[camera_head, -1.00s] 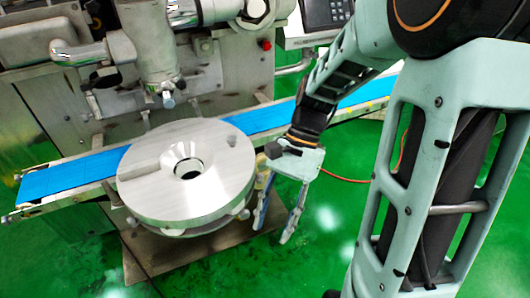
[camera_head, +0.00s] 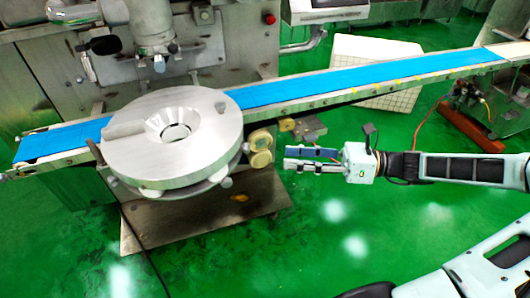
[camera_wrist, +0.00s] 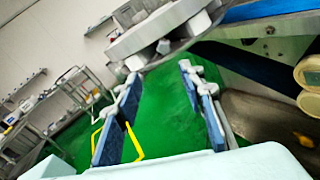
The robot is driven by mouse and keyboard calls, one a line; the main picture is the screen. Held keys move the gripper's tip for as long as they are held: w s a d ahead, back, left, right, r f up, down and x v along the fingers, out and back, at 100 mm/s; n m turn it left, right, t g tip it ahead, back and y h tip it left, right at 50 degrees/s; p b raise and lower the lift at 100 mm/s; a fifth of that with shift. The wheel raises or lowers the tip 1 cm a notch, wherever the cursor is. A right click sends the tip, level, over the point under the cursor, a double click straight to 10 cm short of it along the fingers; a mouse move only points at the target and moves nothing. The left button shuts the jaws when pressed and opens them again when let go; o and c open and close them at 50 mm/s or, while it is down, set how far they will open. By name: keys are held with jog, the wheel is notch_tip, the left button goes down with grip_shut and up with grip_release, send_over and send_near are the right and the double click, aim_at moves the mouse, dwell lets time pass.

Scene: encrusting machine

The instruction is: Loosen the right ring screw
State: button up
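The round metal disc (camera_head: 205,105) with a central funnel hole sits on the machine; its rim also shows at the top of the wrist view (camera_wrist: 150,30). Small grey knobs show under its right rim, one at the lower right (camera_head: 225,183) and one farther back (camera_head: 246,148). In the wrist view a knob (camera_wrist: 163,46) shows below the disc. I cannot tell for certain which one is the right ring screw. My gripper (camera_head: 288,160) is right of the disc, pointing left at it, apart from it. In the wrist view its fingers (camera_wrist: 160,76) are spread and empty.
Two cream round knobs (camera_head: 261,150) stand between the disc and my gripper; they also show at the wrist view's right edge (camera_wrist: 309,73). The blue conveyor belt (camera_head: 350,80) runs behind. A metal base plate (camera_head: 255,197) lies below. Green floor in front is clear.

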aim_at(245, 147)
jog(key=w+a+t+b, duration=0.1)
jog(key=w+a, duration=0.2)
jog(key=a, duration=0.6)
jog(key=shift+w+a+r+m+b, duration=0.15)
jog(key=shift+r+m+b, duration=0.2)
jog(key=shift+m, duration=0.05)
grip_shut()
